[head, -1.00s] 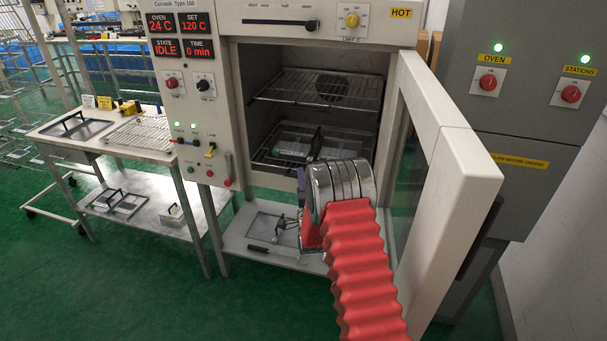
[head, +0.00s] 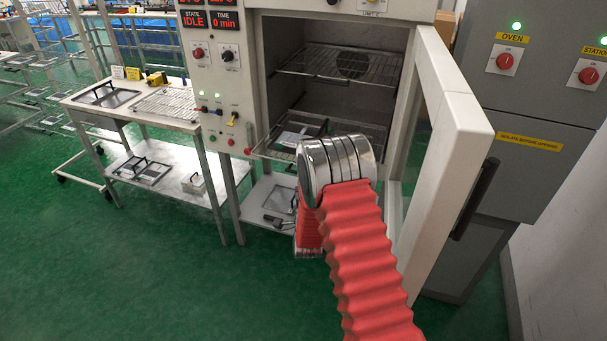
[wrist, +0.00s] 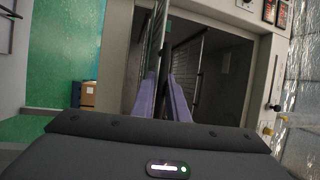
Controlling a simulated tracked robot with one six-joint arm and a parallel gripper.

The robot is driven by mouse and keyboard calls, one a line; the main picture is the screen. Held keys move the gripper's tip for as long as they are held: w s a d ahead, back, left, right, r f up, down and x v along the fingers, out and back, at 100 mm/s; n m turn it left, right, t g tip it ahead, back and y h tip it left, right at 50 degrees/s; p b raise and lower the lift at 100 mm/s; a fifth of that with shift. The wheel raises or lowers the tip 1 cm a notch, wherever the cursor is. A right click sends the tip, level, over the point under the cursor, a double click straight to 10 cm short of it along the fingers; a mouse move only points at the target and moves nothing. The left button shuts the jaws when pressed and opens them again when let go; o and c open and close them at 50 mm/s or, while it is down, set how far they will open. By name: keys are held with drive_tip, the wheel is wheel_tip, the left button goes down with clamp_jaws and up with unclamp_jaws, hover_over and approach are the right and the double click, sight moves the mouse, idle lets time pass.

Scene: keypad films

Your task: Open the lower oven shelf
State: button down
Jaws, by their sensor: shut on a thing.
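The lower oven shelf (head: 335,129) is a wire rack in the open oven (head: 345,75), and its front edge sticks out past the oven opening. A tray with a handle rests on it. In the wrist view the lower shelf (wrist: 154,45) runs edge-on into the oven. My gripper (wrist: 170,88), with purple fingers, is shut on the shelf's front edge. In the head view my red-sleeved arm and silver wrist hide the fingers and the shelf's right front part. The upper shelf (head: 345,64) is inside the oven, and shows to the right in the wrist view (wrist: 201,65).
The oven door (head: 455,150) stands wide open to the right, close beside my arm. A grey cabinet (head: 530,90) is behind it. A side table (head: 140,115) stands left of the oven. Green floor (head: 150,270) is free at front left.

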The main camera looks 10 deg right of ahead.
drive_tip(key=shift+d+r, duration=0.1)
drive_tip(key=c, duration=1.8)
unclamp_jaws()
drive_tip(key=shift+s, duration=0.1)
drive_tip(key=v, duration=1.3)
drive_tip(key=shift+s+f, duration=0.25)
